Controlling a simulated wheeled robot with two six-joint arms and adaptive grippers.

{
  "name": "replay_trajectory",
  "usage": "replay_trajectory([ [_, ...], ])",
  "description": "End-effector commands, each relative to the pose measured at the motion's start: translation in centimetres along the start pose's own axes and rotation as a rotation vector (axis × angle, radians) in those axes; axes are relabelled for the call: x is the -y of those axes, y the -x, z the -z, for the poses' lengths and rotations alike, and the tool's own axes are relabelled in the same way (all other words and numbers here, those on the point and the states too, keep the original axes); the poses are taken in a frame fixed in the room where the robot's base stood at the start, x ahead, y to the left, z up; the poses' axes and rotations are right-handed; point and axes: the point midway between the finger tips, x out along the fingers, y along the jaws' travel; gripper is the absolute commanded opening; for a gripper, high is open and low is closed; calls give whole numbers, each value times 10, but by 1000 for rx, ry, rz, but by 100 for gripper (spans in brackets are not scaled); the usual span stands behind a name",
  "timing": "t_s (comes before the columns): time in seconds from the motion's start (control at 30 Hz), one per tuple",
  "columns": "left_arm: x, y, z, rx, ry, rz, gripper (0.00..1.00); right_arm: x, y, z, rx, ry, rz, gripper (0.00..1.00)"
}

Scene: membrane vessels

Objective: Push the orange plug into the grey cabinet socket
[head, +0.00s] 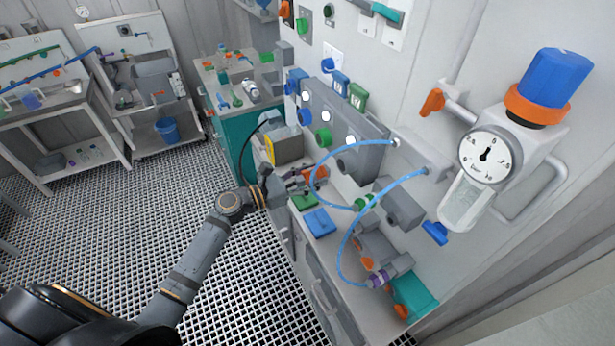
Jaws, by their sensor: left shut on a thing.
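The plug is just in front of a long grey wall-mounted box (372,160), which may be the grey cabinet. Its front has round fittings, including a dark round one (341,166) close to the plug. I cannot tell which fitting is the socket, or whether the plug touches the box. My right gripper is not in view.
A blue hose (318,165) arcs close to the plug, and a second blue hose (354,228) hangs to its right. A yellow-fronted grey box (288,148) stands behind the gripper. Green (304,202) and blue (319,222) blocks lie on the bench below. A pressure gauge (487,156) is at right.

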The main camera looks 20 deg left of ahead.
Motion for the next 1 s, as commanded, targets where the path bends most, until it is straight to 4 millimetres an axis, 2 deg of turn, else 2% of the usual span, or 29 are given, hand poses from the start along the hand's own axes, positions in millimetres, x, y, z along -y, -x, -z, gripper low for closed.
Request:
replay_trajectory([
  [0.2, 0, -23, -1, 3, 2, 0, 0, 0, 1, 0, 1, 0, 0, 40],
  [0.43, 0, -39, -1, 2, 1, -1, 0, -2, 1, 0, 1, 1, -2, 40],
  [1.0, 0, -44, -1, 0, 1, 0, 0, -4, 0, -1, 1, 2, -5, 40],
])
